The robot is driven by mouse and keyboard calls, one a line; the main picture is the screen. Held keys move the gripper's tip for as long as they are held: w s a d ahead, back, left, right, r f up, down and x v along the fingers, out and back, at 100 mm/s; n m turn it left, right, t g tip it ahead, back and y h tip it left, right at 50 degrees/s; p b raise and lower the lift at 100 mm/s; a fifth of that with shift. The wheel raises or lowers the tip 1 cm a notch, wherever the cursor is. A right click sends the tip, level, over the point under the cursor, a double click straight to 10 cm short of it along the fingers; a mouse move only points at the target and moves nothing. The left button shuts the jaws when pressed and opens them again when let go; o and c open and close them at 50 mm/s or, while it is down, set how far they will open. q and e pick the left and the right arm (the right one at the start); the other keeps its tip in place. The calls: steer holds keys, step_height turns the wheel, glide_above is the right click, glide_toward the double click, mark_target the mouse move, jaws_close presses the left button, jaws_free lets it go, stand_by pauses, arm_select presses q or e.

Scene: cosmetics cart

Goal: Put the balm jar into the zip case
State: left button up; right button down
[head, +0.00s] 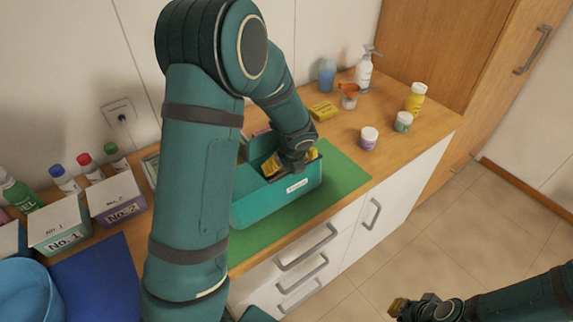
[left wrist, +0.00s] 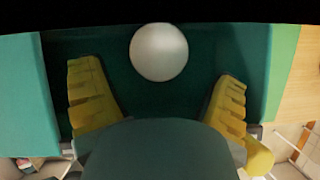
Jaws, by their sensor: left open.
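The teal zip case (head: 285,198) stands open on a green mat, with a pale label on its front. My left gripper (head: 292,163) reaches down into its opening. In the left wrist view, the gripper's yellow fingers (left wrist: 158,88) are spread wide. A round white lid, seemingly the balm jar's (left wrist: 159,52), lies between and beyond the fingertips, within the dark inside of the case, touching neither finger. The case and arm hide this jar in the head view. My right gripper (head: 399,306) is at the lower right, away from the counter, too small to judge its opening.
The green mat (head: 345,175) has bare room right of the case. A purple-labelled jar (head: 369,138), a green jar (head: 403,122) and a yellow bottle (head: 416,97) stand farther right. A yellow box (head: 323,110) lies behind. Numbered boxes (head: 117,198) and bottles stand left.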

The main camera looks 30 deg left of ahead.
arm_select(q)
steer(key=shift+s+d+f, duration=0.15)
steer(key=shift+s+f, duration=0.05)
steer(key=shift+f, duration=0.05)
steer(key=shift+r, duration=0.15)
steer(key=p+v, duration=0.1)
steer(key=v, duration=0.6)
steer(key=p+v, duration=0.1)
steer(key=v, duration=0.3)
steer(key=shift+w+r+p, duration=0.25)
steer(key=shift+r+p, duration=0.1)
steer(key=shift+r, duration=0.1)
steer(key=shift+s+r, duration=0.2)
steer(key=shift+r, duration=0.4)
steer(key=s+d+f+n+h, duration=0.2)
steer(key=s+d+f+n, duration=0.2)
steer(key=d+f+n, duration=0.2)
steer(key=s+d+f+n+h, duration=0.3)
steer(key=s+d+f+n, duration=0.2)
steer(key=f+n, duration=0.5)
steer(key=s+d+f+n+h, duration=0.2)
steer(key=s+d+f+n, duration=0.2)
steer(key=d+f+n, duration=0.3)
steer(key=n, duration=0.3)
steer(key=shift+s+f+n, duration=0.2)
steer(key=shift+f+n, duration=0.2)
